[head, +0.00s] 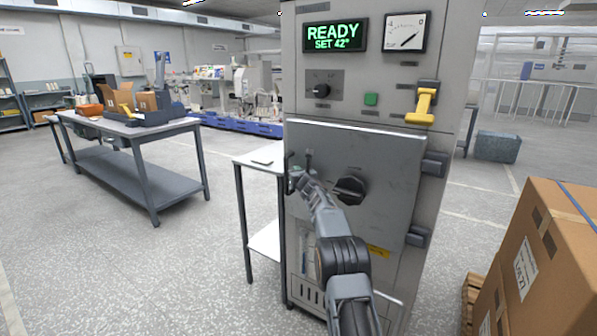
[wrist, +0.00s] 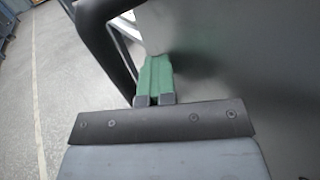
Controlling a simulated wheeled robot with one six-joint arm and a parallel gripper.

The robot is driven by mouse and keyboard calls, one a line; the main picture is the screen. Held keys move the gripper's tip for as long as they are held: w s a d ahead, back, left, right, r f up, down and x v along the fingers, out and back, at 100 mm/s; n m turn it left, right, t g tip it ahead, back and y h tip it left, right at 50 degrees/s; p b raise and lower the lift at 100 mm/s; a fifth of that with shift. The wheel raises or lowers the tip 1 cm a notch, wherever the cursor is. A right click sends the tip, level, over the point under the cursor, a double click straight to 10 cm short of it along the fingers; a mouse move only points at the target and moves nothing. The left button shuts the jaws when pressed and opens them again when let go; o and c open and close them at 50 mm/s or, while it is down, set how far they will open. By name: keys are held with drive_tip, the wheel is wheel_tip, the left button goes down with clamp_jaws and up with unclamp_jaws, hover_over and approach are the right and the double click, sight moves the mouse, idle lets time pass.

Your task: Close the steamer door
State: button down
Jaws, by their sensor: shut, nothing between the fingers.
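The steamer (head: 335,80) is a tall grey cabinet. Its door (head: 400,180) is a flat grey panel with a black round knob (head: 350,188) and blocky hinges (head: 434,165) on the right side. I cannot tell from here whether the door stands slightly ajar. My gripper (head: 294,184) is at the door's left edge, beside a dark upright handle (head: 308,160). In the wrist view the green-padded fingers (wrist: 154,75) are shut with nothing between them, next to a dark bar (wrist: 103,45) and a grey panel (wrist: 240,50). Contact with the panel is unclear.
A yellow handle (head: 422,105) and a green button (head: 371,99) are above the door; the display (head: 335,35) reads READY SET 42°. A small side table (head: 258,160) stands close at left. Cardboard boxes (head: 545,265) stand at right. The floor at left is open.

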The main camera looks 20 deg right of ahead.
drive_tip(key=shift+s+d+r, duration=0.1)
drive_tip(key=shift+d+r, duration=0.2)
drive_tip(key=shift+r, duration=0.45)
drive_tip(key=s+a+f+b, duration=0.2)
drive_tip(key=s+a+b, duration=0.6)
drive_tip(key=a+b, duration=0.55)
drive_tip(key=s+a+r+n+g+y+p, duration=0.4)
drive_tip(key=s+a+r+n+y+p, duration=0.45)
drive_tip(key=s+r+n+p, duration=0.8)
drive_tip(key=s+a+f+n+g+h+p, duration=0.1)
drive_tip(key=s+a+n+g+p, duration=0.15)
drive_tip(key=s+n+p, duration=0.3)
drive_tip(key=s+a+f+n+g+h+p, duration=0.1)
drive_tip(key=s+n+g+p, duration=0.25)
drive_tip(key=s+n, duration=0.3)
drive_tip(key=s+d+f+n+g+h+p, duration=0.1)
drive_tip(key=s+d+n+g+h+p, duration=0.1)
drive_tip(key=s+n+p, duration=0.2)
drive_tip(key=s+d+f+n+g+h+p, duration=0.1)
drive_tip(key=s+d+n+g+h+p, duration=0.1)
drive_tip(key=s, duration=0.9)
drive_tip(key=d+n+h+p, duration=0.1)
drive_tip(key=n+p, duration=0.1)
drive_tip(key=p, duration=0.1)
drive_tip(key=shift+s+d+f, duration=0.25)
